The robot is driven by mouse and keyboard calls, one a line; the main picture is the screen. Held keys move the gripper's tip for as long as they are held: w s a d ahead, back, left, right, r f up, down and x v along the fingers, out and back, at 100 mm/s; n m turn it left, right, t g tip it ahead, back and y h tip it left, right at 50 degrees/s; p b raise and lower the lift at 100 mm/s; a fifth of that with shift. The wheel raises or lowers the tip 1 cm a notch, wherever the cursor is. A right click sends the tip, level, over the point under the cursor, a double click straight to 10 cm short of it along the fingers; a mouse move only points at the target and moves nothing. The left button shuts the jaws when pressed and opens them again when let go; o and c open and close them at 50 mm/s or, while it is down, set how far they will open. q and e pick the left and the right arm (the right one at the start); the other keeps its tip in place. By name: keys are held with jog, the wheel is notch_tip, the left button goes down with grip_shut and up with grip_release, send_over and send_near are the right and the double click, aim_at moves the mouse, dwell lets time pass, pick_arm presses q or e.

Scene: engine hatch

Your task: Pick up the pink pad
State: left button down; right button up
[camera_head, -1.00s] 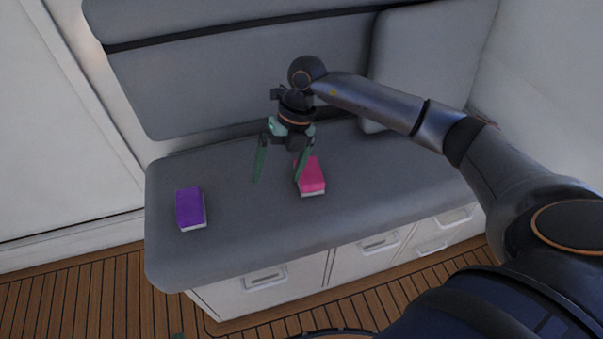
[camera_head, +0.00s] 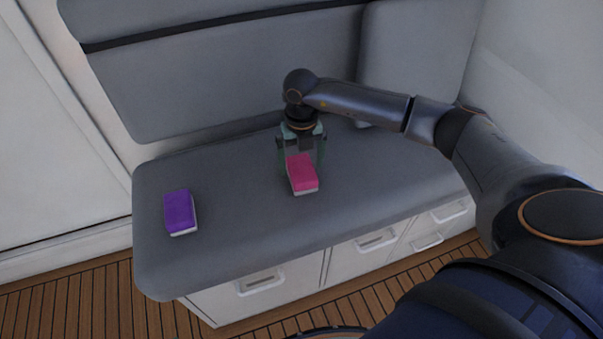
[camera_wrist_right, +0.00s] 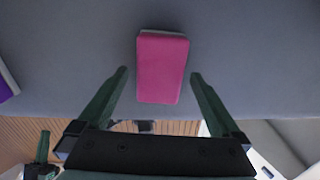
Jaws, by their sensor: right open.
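The pink pad (camera_head: 303,176), with a pale underside, lies flat on the grey bench cushion. It also shows in the right wrist view (camera_wrist_right: 162,68), ahead of and between the fingers. My right gripper (camera_head: 301,166) is open and empty, just behind and over the pad in the head view. Its green fingers (camera_wrist_right: 159,74) stand either side of the pad in the wrist view, with a gap on each side. A small part of what looks like my left gripper (camera_wrist_right: 42,152) shows at the lower left of the wrist view; its jaw state is unclear.
A purple pad (camera_head: 180,211) lies on the bench cushion (camera_head: 235,215) to the left. A padded backrest (camera_head: 230,75) rises behind. White drawers (camera_head: 262,287) sit under the cushion, above a slatted wooden floor (camera_head: 75,305). The cushion between the two pads is clear.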

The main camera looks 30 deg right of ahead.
jog(key=shift+f, duration=1.4)
jog(key=c, duration=1.3)
jog(key=shift+r, duration=0.45)
notch_tip(320, 180, up, 2)
jog(key=shift+r, duration=0.25)
jog(key=a+r, duration=0.3)
jog(key=a, duration=0.1)
jog(key=s+a+r, duration=0.1)
jog(key=a+r, duration=0.2)
jog(key=a, duration=0.2)
jog(key=a+r+p, duration=0.1)
jog(key=a+r, duration=0.2)
jog(key=a, duration=0.2)
jog(key=shift+s+r, duration=0.15)
jog(key=shift+r, duration=0.2)
